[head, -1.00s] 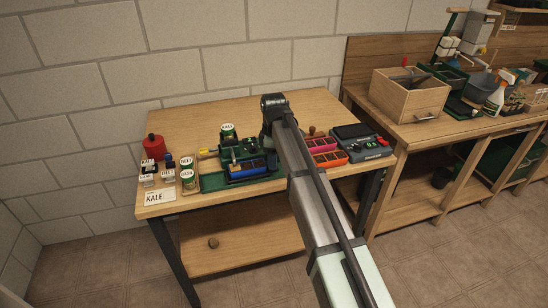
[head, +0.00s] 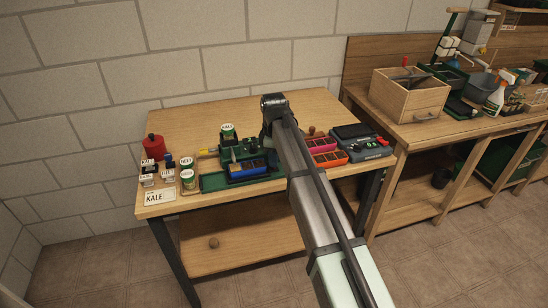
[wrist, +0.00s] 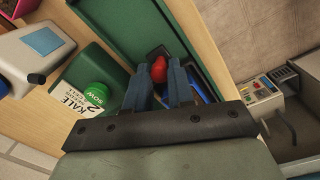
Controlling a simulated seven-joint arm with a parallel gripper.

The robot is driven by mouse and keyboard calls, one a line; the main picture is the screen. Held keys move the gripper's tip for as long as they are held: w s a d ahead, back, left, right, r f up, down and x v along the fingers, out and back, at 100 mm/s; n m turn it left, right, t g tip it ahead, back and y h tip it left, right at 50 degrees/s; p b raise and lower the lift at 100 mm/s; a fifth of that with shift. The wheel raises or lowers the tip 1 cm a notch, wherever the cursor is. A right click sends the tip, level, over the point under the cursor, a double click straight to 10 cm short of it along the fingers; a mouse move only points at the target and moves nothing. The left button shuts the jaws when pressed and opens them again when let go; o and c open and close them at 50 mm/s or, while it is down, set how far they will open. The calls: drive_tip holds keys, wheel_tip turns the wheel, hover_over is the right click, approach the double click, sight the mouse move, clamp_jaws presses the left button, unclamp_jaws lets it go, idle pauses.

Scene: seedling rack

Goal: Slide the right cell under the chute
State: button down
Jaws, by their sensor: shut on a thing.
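The blue seedling tray (head: 248,173) with dark cells sits on the green rack base (head: 212,183), in front of the green seeder (head: 234,153). In the wrist view my gripper (wrist: 162,85) is shut on a red knob (wrist: 159,69). A strip of blue shows beside the fingers, and the green base (wrist: 120,28) lies beyond them. The seeder shows in the wrist view with a label reading KALE and a green SOW button (wrist: 96,94). My arm hides the gripper in the head view. The chute and the cell beneath it cannot be made out.
A pink tray (head: 320,144) and an orange tray (head: 328,157) lie right of my arm, by a grey device (head: 362,142). Seed jars (head: 187,180), small labelled blocks and a KALE card (head: 160,197) stand at the left. The table's back is clear.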

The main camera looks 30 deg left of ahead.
sight(250, 165)
drive_tip(key=s+a, duration=0.6)
idle(0.3)
drive_tip(key=c, duration=1)
unclamp_jaws()
drive_tip(key=shift+r, duration=0.1)
drive_tip(key=r, duration=1.3)
drive_tip(key=shift+s+d+r, duration=0.1)
drive_tip(key=shift+s+r, duration=0.15)
drive_tip(key=shift+r, duration=0.1)
